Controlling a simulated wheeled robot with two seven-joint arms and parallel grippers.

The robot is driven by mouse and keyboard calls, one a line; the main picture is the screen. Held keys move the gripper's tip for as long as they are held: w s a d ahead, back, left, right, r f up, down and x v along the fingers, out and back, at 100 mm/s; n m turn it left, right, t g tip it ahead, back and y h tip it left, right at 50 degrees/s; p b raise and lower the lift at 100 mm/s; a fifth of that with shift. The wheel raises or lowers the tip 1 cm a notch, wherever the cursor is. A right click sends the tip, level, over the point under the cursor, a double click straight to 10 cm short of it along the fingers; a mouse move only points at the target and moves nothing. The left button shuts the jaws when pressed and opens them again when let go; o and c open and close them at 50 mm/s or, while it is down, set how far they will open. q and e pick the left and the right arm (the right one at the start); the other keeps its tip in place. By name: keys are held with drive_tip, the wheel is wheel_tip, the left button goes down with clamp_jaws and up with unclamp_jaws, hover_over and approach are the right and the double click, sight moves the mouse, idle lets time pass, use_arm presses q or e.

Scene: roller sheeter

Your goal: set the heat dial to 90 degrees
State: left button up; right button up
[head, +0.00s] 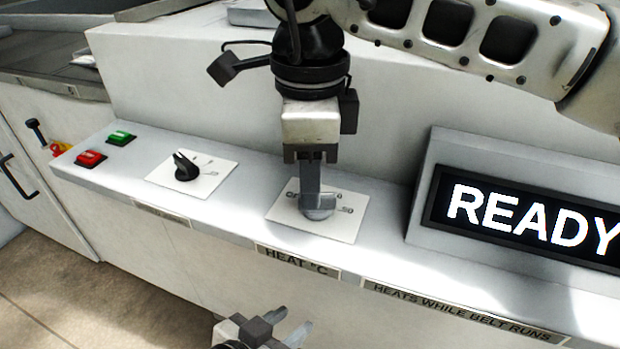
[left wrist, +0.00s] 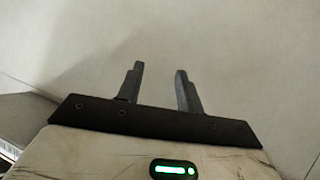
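The heat dial's white plate (head: 345,232) lies on the machine's ledge above the "HEAT °C" label (head: 297,262). Its printed scale is partly covered; "50" shows at the right. My right gripper (head: 317,208) points straight down over the middle of this plate, its fingertips at the dial. The knob is hidden behind the fingers, so its setting cannot be read. I cannot tell whether the fingers are closed on it. My left gripper (head: 288,325) is low in front of the machine, away from the dial. In the left wrist view its fingers (left wrist: 158,85) stand apart with nothing between them.
A second dial with a black knob (head: 186,166) sits left of the heat dial. Green (head: 121,138) and red (head: 90,158) buttons are further left. A display (head: 530,220) reading "READY" stands at the right. A label below reads "HEATS WHILE BELT RUNS".

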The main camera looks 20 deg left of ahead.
wheel_tip(320, 180, up, 14)
drive_tip(key=p, duration=0.2)
drive_tip(key=shift+r, duration=0.15)
idle(0.6)
